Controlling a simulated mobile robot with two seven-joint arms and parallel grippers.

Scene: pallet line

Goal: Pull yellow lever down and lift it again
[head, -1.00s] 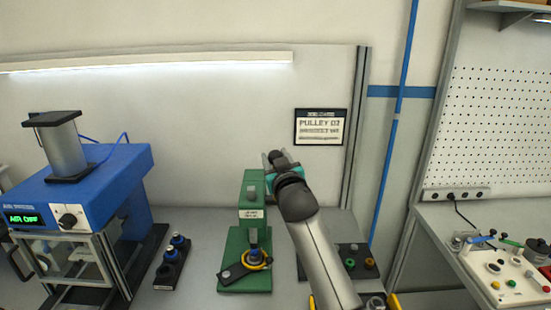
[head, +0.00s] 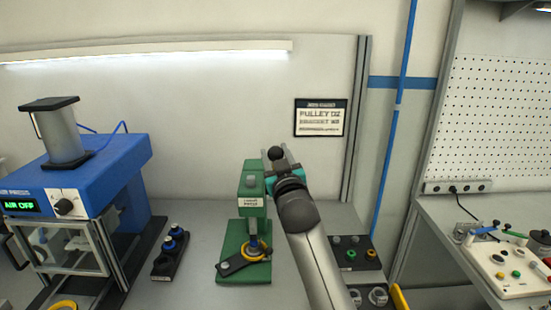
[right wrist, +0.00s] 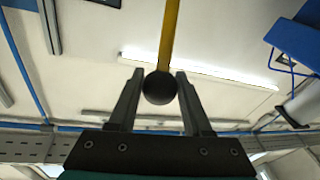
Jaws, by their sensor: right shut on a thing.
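The lever's black ball knob (head: 275,153) sits between the fingers of my right gripper (head: 278,160) beside the top of the green hand press (head: 251,205). In the right wrist view, the yellow lever (right wrist: 169,38) runs from the top edge to the black ball (right wrist: 159,88), with the two fingers of the right gripper (right wrist: 160,97) around it. My right gripper is shut on the knob. The yellow shaft is hidden in the head view. My left gripper is out of view.
A yellow ring (head: 256,249) lies on the press base. A blue air press (head: 100,175) stands at left, with a black holder (head: 170,256) beside it. A black tray (head: 356,252) of small parts lies right of my arm. A sign (head: 320,117) hangs behind.

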